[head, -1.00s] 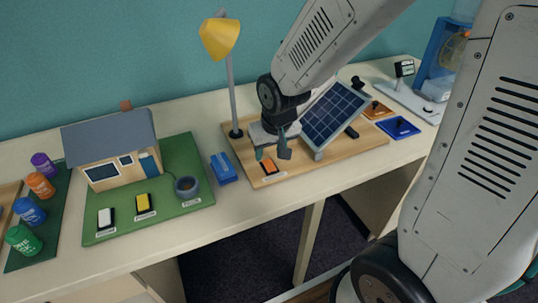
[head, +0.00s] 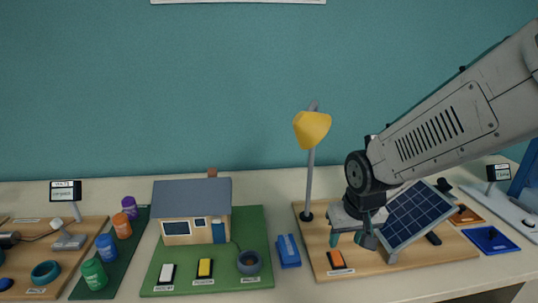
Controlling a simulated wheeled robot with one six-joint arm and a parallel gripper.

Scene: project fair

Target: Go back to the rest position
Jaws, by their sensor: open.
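My gripper (head: 355,238) is in the head view, pointing down over the wooden board at the right. Its two fingertips are apart, with nothing seen between them. It hangs just above and behind the orange switch (head: 337,259), between the yellow lamp (head: 312,130) and the tilted solar panel (head: 418,214). My arm reaches in from the right edge and hides part of the panel and board. I cannot tell whether the fingers touch anything.
A green board (head: 257,222) with a model house (head: 192,208), switches and a round dial stands left of a blue block (head: 288,250). Several coloured jars stand further left. Blue (head: 490,240) and orange pads lie right of the panel. The wall is behind.

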